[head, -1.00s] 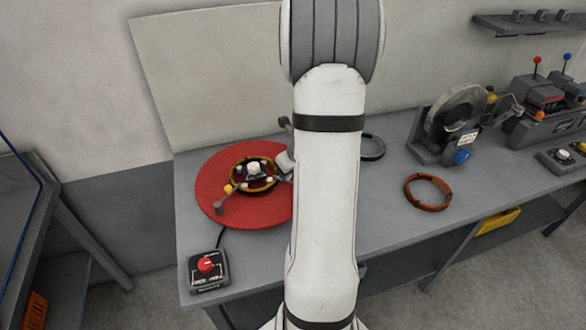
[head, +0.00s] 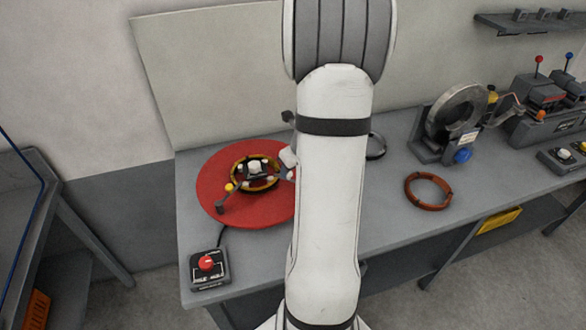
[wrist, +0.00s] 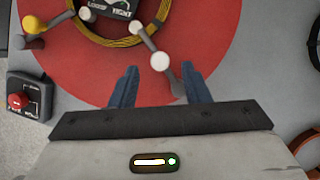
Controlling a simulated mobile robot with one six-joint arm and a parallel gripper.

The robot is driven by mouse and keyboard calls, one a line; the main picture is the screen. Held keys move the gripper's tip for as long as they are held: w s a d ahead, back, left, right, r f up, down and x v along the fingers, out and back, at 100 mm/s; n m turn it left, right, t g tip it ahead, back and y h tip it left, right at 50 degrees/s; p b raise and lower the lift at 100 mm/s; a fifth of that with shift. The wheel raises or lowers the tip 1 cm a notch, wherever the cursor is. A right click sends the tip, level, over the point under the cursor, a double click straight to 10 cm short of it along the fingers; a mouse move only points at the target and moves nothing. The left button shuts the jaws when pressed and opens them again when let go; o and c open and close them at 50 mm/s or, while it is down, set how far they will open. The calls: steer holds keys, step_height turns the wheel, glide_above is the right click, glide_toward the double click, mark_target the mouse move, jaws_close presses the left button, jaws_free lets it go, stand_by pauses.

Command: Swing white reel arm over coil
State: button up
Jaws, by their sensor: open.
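The red turntable (head: 216,170) lies on the bench with a yellow-rimmed coil (head: 235,180) in its middle. In the wrist view the coil (wrist: 92,40) is at the top, with a dark label plate inside it. The white reel arm (wrist: 160,62) runs from the coil's edge toward me, with white ball joints and a grey end lying between my fingers. My gripper (wrist: 158,84) is open, with one blue finger on each side of that grey end. Contact cannot be told. In the head view my own arm hides most of the gripper.
A yellow-jointed arm (head: 229,187) reaches out over the turntable's lower left. A red-button box (head: 207,264) stands at the bench's front left. A copper ring (head: 428,190) lies to the right, near a metal-wheel machine (head: 455,110). The bench between turntable and copper ring is partly hidden by my arm.

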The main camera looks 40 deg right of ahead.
steer(key=v, duration=0.5)
steer(key=shift+s+r, duration=0.2)
steer(key=shift+r, duration=0.05)
stand_by(0.3)
